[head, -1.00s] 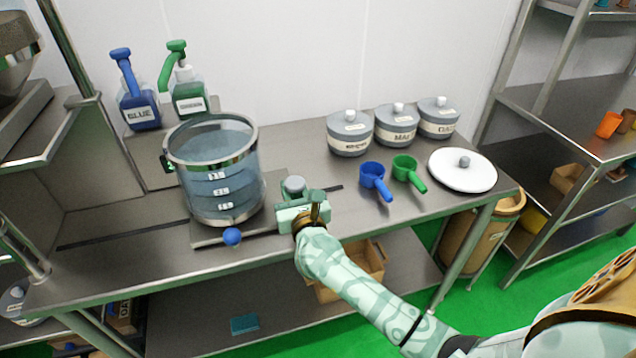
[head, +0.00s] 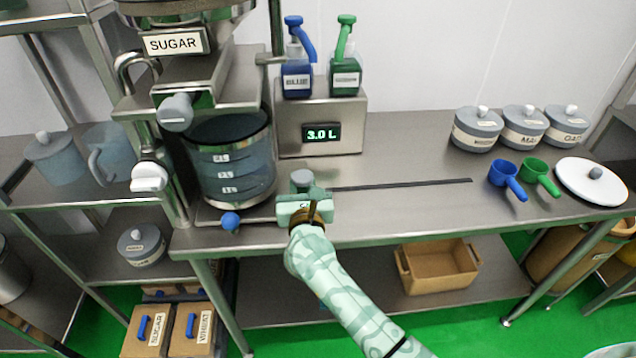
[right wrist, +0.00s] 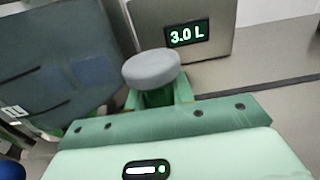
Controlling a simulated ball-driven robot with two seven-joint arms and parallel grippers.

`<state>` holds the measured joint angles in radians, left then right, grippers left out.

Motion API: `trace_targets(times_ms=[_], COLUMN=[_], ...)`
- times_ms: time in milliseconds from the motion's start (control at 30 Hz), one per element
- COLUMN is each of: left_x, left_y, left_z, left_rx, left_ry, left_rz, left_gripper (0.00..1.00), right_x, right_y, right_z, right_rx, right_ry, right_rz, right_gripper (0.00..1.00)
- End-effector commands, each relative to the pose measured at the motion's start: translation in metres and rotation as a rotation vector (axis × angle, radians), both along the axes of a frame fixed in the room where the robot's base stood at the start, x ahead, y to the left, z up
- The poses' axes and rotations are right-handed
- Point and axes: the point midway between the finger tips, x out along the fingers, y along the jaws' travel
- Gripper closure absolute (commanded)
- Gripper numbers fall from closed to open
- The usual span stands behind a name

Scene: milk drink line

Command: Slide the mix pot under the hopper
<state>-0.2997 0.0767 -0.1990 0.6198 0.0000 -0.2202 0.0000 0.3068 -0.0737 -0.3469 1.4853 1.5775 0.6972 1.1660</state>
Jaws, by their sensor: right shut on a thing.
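The mix pot (head: 232,165) is a clear, bluish pot with a metal rim and volume labels. It stands upright on a flat metal sled (head: 205,214), beneath the SUGAR hopper (head: 188,80); the hopper's lower part hides some of its rim. My right gripper (head: 304,192) is just right of the pot at the table's front. It is shut on the sled's grey knob (head: 302,177), which also shows in the right wrist view (right wrist: 153,68). My left gripper is not in view.
A dark slot (head: 410,185) runs right along the table. Behind the pot a metal box (head: 295,125) reads 3.0 L and carries blue and green pump bottles. Lidded jars, blue and green scoops (head: 505,178) and a white lid (head: 592,181) stand at the right.

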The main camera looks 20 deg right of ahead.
Motion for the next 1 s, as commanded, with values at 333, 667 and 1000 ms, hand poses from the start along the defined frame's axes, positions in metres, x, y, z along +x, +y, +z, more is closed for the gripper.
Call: trace_targets(times_ms=[333,667,1000], left_x=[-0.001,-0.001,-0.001], left_y=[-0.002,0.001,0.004], left_z=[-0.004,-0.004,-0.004], left_rx=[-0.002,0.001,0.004], left_ry=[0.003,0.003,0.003], left_rz=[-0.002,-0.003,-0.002], left_gripper=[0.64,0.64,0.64], right_x=[0.003,0.003,0.003], right_y=[0.015,0.017,0.015], right_z=[-0.001,-0.001,0.0], right_rx=[-0.002,0.0,-0.001], right_ry=[0.001,0.002,0.001], right_rz=[0.001,0.004,0.0], right_gripper=[1.0,0.68,0.55])
